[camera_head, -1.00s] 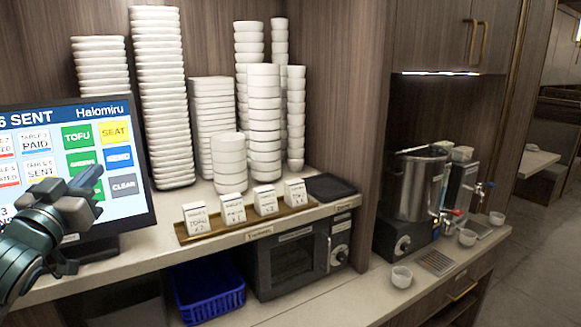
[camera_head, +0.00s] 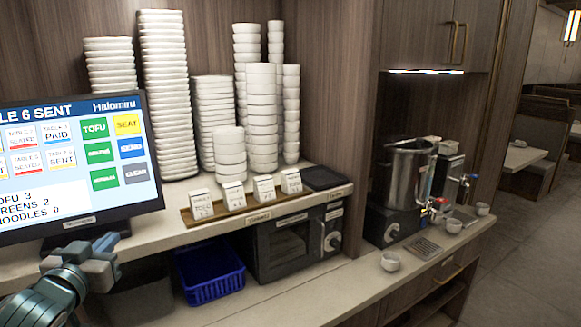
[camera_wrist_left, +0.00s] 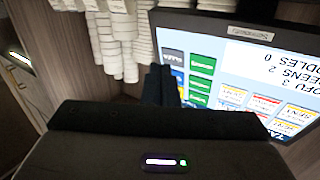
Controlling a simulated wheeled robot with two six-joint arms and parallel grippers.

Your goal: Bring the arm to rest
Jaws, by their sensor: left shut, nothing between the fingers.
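My left gripper (camera_head: 106,246) is at the lower left of the head view, in front of and below the order screen (camera_head: 75,160). It is shut and empty, apart from the screen. In the left wrist view the fingers (camera_wrist_left: 160,85) show dark and together, with the screen (camera_wrist_left: 215,75) upside down beyond them. The screen reads "Table 6 sent" at the top, with tofu 3, greens 2 and noodles 0 at the bottom. My right gripper is in neither view.
Tall stacks of white dishes (camera_head: 165,95) stand on the shelf. Order cards (camera_head: 233,195) stand on a wooden tray (camera_head: 255,209). A blue basket (camera_head: 209,285) and a dark oven (camera_head: 283,245) sit below. A steel pot (camera_head: 405,180) and small cups (camera_head: 390,261) are at the right.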

